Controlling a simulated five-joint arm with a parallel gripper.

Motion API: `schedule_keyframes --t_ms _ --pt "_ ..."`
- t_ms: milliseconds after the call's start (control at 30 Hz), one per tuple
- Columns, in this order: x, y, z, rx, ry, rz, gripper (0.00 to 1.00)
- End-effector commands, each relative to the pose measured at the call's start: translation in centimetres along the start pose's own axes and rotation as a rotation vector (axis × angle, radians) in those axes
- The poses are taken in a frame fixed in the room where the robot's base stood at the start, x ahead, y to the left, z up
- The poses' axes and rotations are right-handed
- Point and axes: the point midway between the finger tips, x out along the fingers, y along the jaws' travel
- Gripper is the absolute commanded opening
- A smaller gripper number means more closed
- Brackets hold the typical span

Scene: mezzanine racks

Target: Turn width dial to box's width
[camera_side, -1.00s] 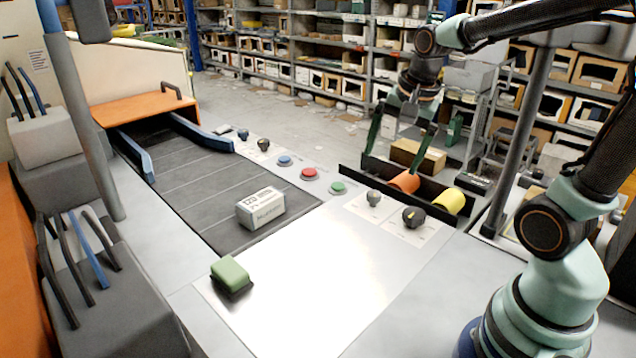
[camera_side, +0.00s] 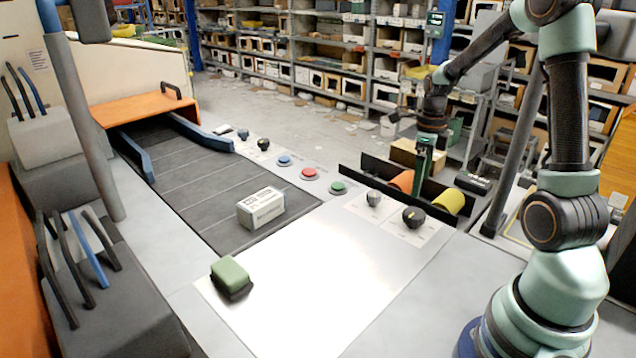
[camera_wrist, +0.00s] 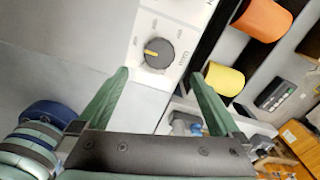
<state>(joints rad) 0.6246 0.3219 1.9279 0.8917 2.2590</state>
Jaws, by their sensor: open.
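A black round dial with a yellow pointer (camera_side: 413,217) sits on a white labelled plate, and it also shows in the wrist view (camera_wrist: 157,52). A grey dial (camera_side: 374,198) is to its left on the same plate. Printing beside the dials is too small to read surely. A pale box with dark printing (camera_side: 261,208) lies on the dark conveyor. My gripper (camera_side: 423,172) is above and behind the black dial, apart from it. In the wrist view, my gripper (camera_wrist: 160,75) is open and empty, its green fingers below and to either side of the dial.
A black-walled tray (camera_side: 380,184) with an orange roll (camera_side: 402,180) and a yellow roll (camera_side: 450,201) is behind the dials. Blue (camera_side: 284,160), red (camera_side: 309,174) and green (camera_side: 338,187) buttons line the conveyor. A green block (camera_side: 230,272) is at front.

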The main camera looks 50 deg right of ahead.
Motion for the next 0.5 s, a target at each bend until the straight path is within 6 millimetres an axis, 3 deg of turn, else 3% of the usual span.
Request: schedule_keyframes --t_ms 300,500 --pt "6.2 0.1 -0.1 -0.003 0.003 0.004 1.00" --pt "8.4 0.1 0.0 -0.003 0.001 0.002 1.00"
